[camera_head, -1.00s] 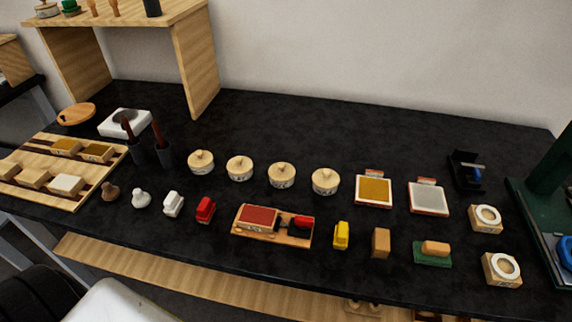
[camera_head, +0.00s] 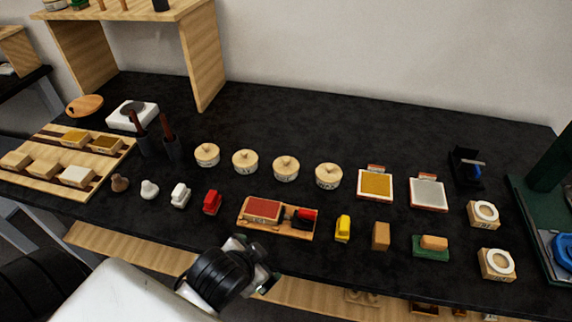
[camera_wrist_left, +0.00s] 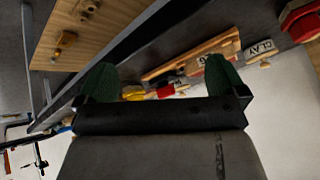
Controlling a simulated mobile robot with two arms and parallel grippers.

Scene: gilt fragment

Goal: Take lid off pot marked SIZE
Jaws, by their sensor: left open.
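A row of several small round cream pots with wooden knobbed lids stands on the dark bench in the head view: a leftmost pot (camera_head: 207,155), a second pot (camera_head: 245,161), a third pot (camera_head: 286,168) and a rightmost pot (camera_head: 328,176). All have their lids on. Dark lettering shows on their fronts, too small to read, so I cannot tell which is marked SIZE. My left gripper (camera_head: 266,284) is in front of the bench's near edge, well apart from the pots. In the left wrist view its green fingers (camera_wrist_left: 160,72) are apart and empty. My right gripper is not in view.
Between bench edge and pots lie a red block on a wooden tray (camera_head: 245,226), a red item (camera_head: 212,201), a yellow item (camera_head: 343,228) and a brown block (camera_head: 381,236). Dark holders (camera_head: 172,150) stand left of the pots. The bench behind the pots is clear.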

